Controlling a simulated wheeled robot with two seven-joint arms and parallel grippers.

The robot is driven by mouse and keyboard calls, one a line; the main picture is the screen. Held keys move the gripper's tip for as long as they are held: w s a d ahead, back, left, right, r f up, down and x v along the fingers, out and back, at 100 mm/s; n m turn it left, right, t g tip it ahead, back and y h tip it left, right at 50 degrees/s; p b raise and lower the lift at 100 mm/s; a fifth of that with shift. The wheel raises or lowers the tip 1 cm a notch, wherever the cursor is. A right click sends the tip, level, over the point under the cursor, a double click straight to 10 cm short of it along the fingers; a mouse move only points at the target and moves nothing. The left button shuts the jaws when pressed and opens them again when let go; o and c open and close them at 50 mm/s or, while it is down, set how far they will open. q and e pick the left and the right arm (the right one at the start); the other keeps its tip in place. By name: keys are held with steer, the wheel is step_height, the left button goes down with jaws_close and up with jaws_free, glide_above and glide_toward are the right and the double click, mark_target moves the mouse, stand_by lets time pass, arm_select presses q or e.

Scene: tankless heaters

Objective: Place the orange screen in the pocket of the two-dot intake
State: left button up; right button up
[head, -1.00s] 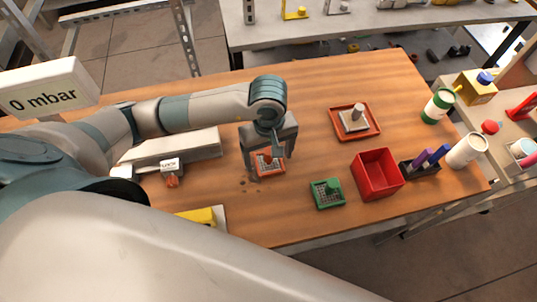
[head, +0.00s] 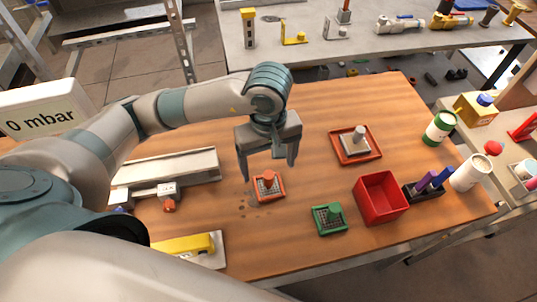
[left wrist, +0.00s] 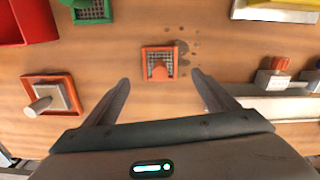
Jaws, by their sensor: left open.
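The orange screen (head: 268,193), a small square orange frame with grey mesh and an orange knob, lies flat on the wooden table. It also shows in the left wrist view (left wrist: 159,62), just beyond the fingertips. My left gripper (head: 268,172) is open and empty, above the screen with fingers pointing down and clear of it. In the left wrist view its fingers (left wrist: 160,79) are spread wide apart. A long pale unit with an orange knob (head: 170,205) stands to the left, partly behind my arm. I cannot make out any two-dot mark or pocket. My right gripper is not in view.
A green screen (head: 329,218), a red open box (head: 380,198) and an orange tray (head: 373,155) with a grey knobbed block are to the right. A yellow block on a pale plate (head: 216,260) is at front left. Dark spots mark the table beside the orange screen.

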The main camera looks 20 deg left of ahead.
mark_target(268, 173)
arm_select(q)
steer(key=shift+r+b, duration=0.4)
steer(key=shift+r, duration=1.85)
